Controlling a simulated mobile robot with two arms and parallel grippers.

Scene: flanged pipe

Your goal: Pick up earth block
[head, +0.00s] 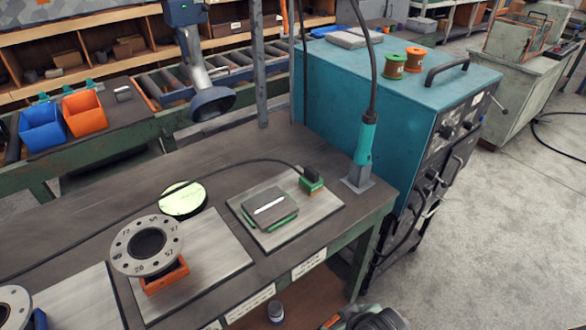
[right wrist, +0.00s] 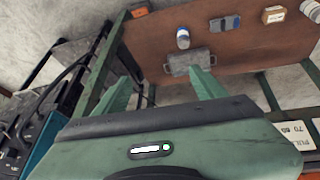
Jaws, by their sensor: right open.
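A small green block (head: 311,184) with a black clamp-like piece on top sits at the back right corner of a metal plate (head: 315,211) on the bench. A black cable runs to it from the left; I take this for the earth block, though no label shows. My right gripper (right wrist: 160,75) is open and empty in the right wrist view. Its two green fingers stand apart, pointing toward a lower shelf, with a grey box (right wrist: 192,62) beyond them. The earth block is not seen in that view. My left gripper is not in view.
A dark slab on green supports (head: 270,207) lies on the same plate. A flanged pipe (head: 147,243) stands on an orange support to the left. A teal torch (head: 366,139) stands upright at the right, beside the teal machine (head: 400,90). A bottle (right wrist: 183,38) stands on the lower shelf.

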